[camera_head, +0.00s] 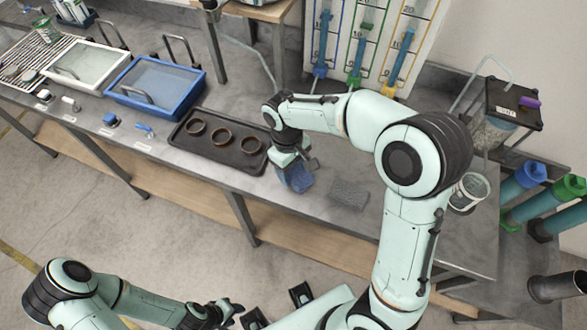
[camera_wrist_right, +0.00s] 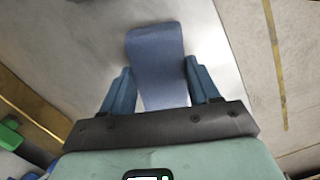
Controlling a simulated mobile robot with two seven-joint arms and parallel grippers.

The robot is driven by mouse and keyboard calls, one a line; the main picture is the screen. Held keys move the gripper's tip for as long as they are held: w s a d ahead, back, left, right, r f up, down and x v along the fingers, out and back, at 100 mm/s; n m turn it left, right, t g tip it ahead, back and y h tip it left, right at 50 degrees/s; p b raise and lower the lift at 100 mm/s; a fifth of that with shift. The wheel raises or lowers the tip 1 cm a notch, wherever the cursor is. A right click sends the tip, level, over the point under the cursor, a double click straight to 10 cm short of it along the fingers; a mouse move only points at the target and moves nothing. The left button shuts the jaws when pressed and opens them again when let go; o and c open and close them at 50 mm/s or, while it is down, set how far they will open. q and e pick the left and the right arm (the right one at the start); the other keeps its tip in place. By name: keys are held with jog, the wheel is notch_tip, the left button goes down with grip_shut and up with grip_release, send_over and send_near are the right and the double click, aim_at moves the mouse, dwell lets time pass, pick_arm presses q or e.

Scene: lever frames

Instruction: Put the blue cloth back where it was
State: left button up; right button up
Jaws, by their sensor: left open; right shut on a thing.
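The blue cloth (camera_head: 299,179) hangs from my right gripper (camera_head: 288,163), near the front edge of the bench and just right of the dark tray. In the right wrist view the cloth (camera_wrist_right: 155,50) lies between the two blue fingers of the right gripper (camera_wrist_right: 161,82), which is shut on it. I cannot tell whether its lower end touches the bench. My left gripper (camera_head: 232,312) is low in the head view, away from the bench, open and empty.
The dark tray (camera_head: 180,145) with three brown rings stands left of the cloth. A grey textured cloth or pad (camera_head: 348,194) lies on the bench to the right. A blue-rimmed bin (camera_head: 195,95) and a white bin (camera_head: 60,83) are farther left. A clear cup (camera_head: 468,190) stands at right.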

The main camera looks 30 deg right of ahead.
jog(key=shift+f, duration=0.2)
jog(key=shift+f, duration=0.15)
jog(key=o, duration=1)
pick_arm(q)
jog(key=shift+f, duration=0.1)
jog(key=r+p, duration=0.1)
jog(key=w+r+p, duration=0.1)
jog(key=shift+w+r, duration=0.3)
pick_arm(e)
jog(key=r, duration=0.4)
jog(key=w+r, duration=0.1)
jog(key=r, duration=0.7)
jog(key=shift+w+a+r, duration=0.25)
jog(key=shift+w, duration=0.15)
jog(key=shift+f, duration=0.1)
